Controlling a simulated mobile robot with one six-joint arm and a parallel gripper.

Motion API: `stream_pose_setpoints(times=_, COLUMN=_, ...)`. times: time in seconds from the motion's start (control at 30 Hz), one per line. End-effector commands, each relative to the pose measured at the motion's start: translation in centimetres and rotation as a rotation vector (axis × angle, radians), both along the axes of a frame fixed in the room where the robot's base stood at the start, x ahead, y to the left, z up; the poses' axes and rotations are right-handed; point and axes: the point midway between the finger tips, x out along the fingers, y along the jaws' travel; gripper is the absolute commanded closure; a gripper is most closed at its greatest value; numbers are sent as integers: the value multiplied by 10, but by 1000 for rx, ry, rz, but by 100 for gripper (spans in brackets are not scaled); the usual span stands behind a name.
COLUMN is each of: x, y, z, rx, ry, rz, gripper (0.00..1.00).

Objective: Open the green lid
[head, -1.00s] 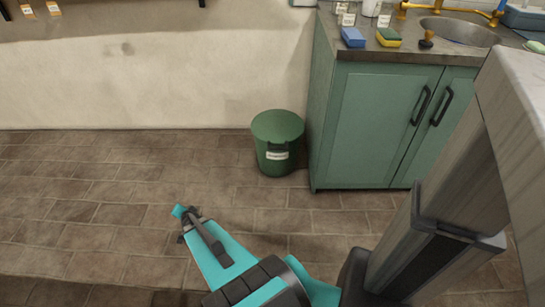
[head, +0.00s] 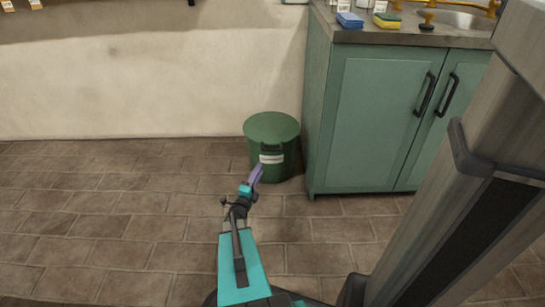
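The green lid (head: 271,127) sits flat and closed on top of a round green bin (head: 285,168) that stands on the floor against the wall. The bin has a white label on its front. My gripper (head: 257,172) points at the bin's front, with its purple tip just below and left of the label in the picture. I cannot tell whether the tip touches the bin. The fingers overlap from this angle, so their opening is hidden.
A green cabinet (head: 370,120) with dark handles stands close to the right of the bin. Its worktop holds a blue sponge (head: 350,20), a yellow-green sponge (head: 387,21) and a sink. The brick floor (head: 90,220) to the left is clear.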

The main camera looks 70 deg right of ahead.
Motion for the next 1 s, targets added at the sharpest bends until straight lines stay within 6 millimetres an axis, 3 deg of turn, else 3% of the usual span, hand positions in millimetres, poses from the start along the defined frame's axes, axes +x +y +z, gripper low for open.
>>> stream_pose_setpoints(times=0.13, x=-13, y=-4, z=1, rx=-22, ry=-24, rz=-31, gripper=69)
stream_pose_setpoints(times=0.63, x=-13, y=-10, z=1, rx=-22, ry=-23, rz=-32, gripper=69)
stream_pose_setpoints(times=1.0, x=-14, y=-51, z=7, rx=-23, ry=-24, rz=-33, gripper=69)
